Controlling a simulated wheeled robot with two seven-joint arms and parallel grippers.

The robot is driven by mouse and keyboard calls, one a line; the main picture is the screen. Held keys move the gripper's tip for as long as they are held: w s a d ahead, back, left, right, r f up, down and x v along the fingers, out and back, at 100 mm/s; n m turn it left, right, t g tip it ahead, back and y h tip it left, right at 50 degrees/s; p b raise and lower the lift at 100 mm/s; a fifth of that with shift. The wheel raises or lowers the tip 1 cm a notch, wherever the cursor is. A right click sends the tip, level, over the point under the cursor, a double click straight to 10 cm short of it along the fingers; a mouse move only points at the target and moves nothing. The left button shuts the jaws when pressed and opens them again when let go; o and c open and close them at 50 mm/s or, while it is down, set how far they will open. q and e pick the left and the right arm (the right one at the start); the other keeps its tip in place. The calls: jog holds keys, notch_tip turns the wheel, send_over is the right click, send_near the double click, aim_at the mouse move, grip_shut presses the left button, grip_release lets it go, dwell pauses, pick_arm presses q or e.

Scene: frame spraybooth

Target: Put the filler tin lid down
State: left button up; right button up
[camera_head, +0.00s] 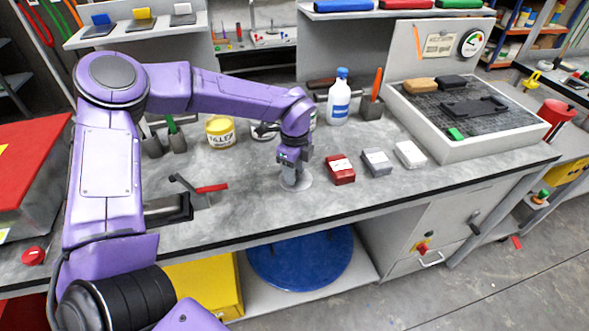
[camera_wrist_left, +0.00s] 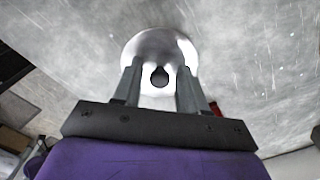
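The filler tin lid (camera_head: 297,182) is a pale round disc lying on the grey bench top, below my left gripper (camera_head: 291,170). In the left wrist view the lid (camera_wrist_left: 150,45) shows as a shiny light disc with a dark round knob (camera_wrist_left: 160,77) at its middle. The two fingers of my left gripper (camera_wrist_left: 160,70) stand on either side of the knob, with a visible gap on each side, so it is open. The yellow filler tin (camera_head: 220,133) stands upright on the bench, to the left and farther back. My right gripper is out of view.
A red block (camera_head: 341,169), a grey block (camera_head: 377,162) and a white block (camera_head: 410,154) lie right of the lid. A red-handled tool (camera_head: 211,188) lies to the left. A white-and-blue bottle (camera_head: 339,98) stands behind. The bench's front edge is nearby.

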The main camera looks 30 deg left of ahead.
pick_arm(q)
jog(key=shift+r+p, duration=0.3)
notch_tip(320, 180, up, 12)
jog(key=b, duration=0.2)
jog(key=shift+f, duration=0.15)
dwell(0.3)
